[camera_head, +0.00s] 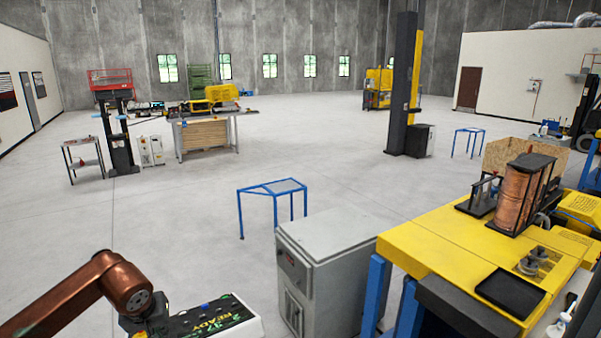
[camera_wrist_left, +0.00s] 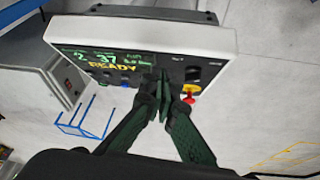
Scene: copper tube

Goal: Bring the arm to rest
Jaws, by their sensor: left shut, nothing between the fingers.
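My left arm, copper-coloured, comes in at the lower left of the head view. Its gripper end is partly cut off by the bottom edge there. In the left wrist view my left gripper (camera_wrist_left: 160,96) has its dark green fingers together with nothing between them. The fingertips lie in front of the face of a white control box (camera_wrist_left: 215,42) with a green and yellow "READY" display, buttons and a red knob. I cannot tell whether they touch it. The box also shows beside my gripper at the bottom of the head view (camera_head: 250,325). My right gripper is not in view.
A grey cabinet (camera_head: 335,240) stands right of the control box. A yellow workbench (camera_head: 435,245) at the right holds a copper coil (camera_head: 524,195) and a black tray (camera_head: 510,293). A blue-framed stand (camera_head: 272,188) is behind the cabinet. Open floor (camera_head: 130,225) lies beyond my left arm.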

